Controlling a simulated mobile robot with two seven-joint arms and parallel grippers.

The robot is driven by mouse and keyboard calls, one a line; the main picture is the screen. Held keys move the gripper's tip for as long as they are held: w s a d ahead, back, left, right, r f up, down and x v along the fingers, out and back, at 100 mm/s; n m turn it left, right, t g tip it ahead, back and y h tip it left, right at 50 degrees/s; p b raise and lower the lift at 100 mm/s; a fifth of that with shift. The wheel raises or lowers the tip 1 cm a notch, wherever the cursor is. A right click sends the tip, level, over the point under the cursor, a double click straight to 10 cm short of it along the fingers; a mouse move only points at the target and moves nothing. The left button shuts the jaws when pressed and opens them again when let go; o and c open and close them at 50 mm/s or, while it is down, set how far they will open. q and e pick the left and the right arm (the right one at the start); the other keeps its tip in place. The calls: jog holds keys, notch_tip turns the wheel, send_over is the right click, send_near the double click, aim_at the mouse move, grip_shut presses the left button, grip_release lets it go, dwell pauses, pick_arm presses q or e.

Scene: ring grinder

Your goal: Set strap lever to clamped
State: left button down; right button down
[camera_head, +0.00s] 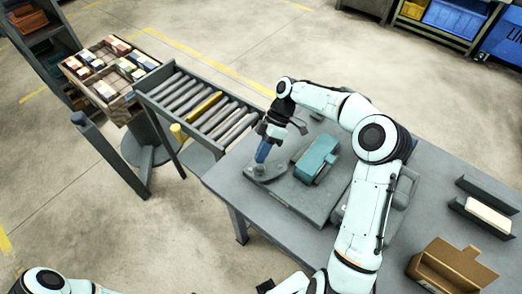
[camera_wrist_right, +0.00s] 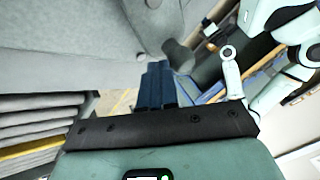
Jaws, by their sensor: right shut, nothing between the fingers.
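My right gripper (camera_head: 261,156) points down over the left side of the grey base plate on the bench. Its blue fingers are together and empty, and they also show in the right wrist view (camera_wrist_right: 157,70). A flat grey rounded piece (camera_head: 270,174) lies just below the fingertips; I cannot tell whether they touch it. In the wrist view a dark grey rounded knob-like part (camera_wrist_right: 179,56) stands just beyond and right of the fingertips. It may be the strap lever, but I cannot tell its setting. A teal block-shaped unit (camera_head: 318,158) sits right of the gripper. My left gripper is out of view.
The grey bench (camera_head: 310,228) holds the plate and has bare room at its front. A roller conveyor (camera_head: 195,102) adjoins its left side. An open cardboard box (camera_head: 450,268) and a dark tray (camera_head: 486,212) lie on the right. My right arm crosses above the bench.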

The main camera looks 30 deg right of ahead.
dwell(0.7)
